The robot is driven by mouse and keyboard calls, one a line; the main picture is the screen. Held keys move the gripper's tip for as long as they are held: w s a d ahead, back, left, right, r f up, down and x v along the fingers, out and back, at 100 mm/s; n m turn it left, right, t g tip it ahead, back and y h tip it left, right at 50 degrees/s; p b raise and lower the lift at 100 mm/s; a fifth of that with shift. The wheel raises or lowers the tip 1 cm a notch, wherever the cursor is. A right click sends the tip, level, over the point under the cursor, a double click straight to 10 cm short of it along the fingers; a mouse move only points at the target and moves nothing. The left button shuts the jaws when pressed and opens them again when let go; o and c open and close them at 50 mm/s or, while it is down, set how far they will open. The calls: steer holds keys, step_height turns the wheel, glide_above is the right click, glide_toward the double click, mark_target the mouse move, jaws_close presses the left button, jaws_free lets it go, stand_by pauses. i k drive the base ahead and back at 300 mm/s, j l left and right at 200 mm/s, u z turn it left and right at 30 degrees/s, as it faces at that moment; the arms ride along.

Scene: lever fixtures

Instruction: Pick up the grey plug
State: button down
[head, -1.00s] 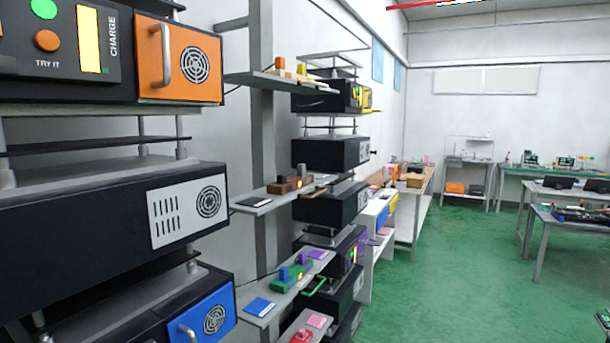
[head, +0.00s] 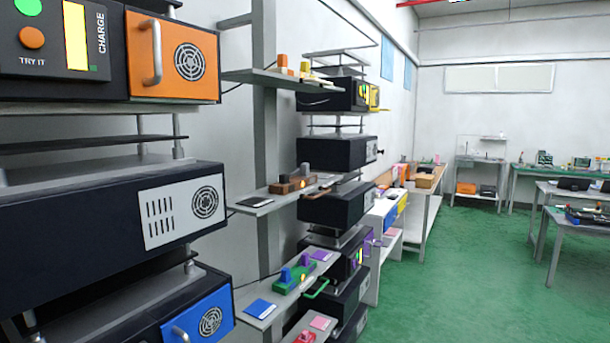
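A small grey upright piece (head: 305,169), which looks like the grey plug, stands at a brown lever fixture (head: 291,189) on the middle wall shelf. It is small in view, and I cannot tell how it is seated. A dark flat pad (head: 254,202) lies at the left of the same shelf (head: 249,209). My gripper is not in view.
A lower shelf holds a green fixture with blue and purple pieces (head: 291,276) and a blue pad (head: 260,308). Large dark machines (head: 100,225) stand close on the left. The green floor (head: 460,270) is open to the right, with tables beyond.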

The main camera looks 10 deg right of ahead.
mark_target(304, 166)
steer(key=i+l+z, duration=0.15)
steer(key=i+l, duration=0.25)
steer(key=i+l+z, duration=0.15)
steer(key=i+l, duration=0.2)
steer(key=i+l+z, duration=0.1)
steer(key=i+l, duration=0.2)
steer(key=i, duration=0.2)
steer(key=i+l+z, duration=0.15)
steer(key=i, duration=0.3)
steer(key=l, duration=0.1)
